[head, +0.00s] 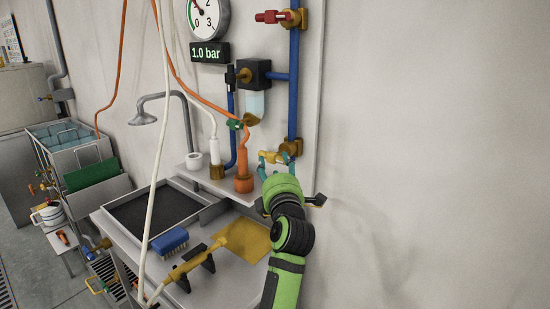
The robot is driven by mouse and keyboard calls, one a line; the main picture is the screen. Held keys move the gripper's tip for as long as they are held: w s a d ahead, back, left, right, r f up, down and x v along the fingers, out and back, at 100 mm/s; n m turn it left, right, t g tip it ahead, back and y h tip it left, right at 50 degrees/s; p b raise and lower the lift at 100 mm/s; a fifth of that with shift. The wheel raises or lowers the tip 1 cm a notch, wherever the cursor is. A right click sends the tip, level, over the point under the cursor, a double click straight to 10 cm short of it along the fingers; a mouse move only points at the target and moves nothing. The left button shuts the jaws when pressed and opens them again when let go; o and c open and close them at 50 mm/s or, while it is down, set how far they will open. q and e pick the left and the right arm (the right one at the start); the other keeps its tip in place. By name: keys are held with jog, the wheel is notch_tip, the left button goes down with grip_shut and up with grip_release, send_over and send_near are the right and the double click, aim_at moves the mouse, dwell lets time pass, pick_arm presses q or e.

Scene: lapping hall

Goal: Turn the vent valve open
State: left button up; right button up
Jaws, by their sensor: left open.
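A small brass valve with a yellow handle (271,156) sits at the lower end of the blue vertical pipe (293,85) on the wall panel. No label shows, so I cannot tell for sure that it is the vent valve. My left gripper (276,165) is open, with its teal fingertips to either side of this handle. Whether they touch it I cannot tell; the green wrist hides what lies below. A second valve with a red handle (272,17) is at the top of the same pipe. My right gripper is not in view.
A gauge (208,15) and a "1.0 bar" display (209,53) are on the panel. An orange hose (205,88) hangs close left of the gripper. The bench (190,294) below holds a blue brush (169,242) and a yellow tool (190,263). The wall at right is bare.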

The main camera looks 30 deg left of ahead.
aim_at(274, 158)
pick_arm(q)
jog(key=x, duration=0.5)
jog(key=shift+w, duration=0.1)
jog(key=shift+p, duration=0.3)
grip_shut()
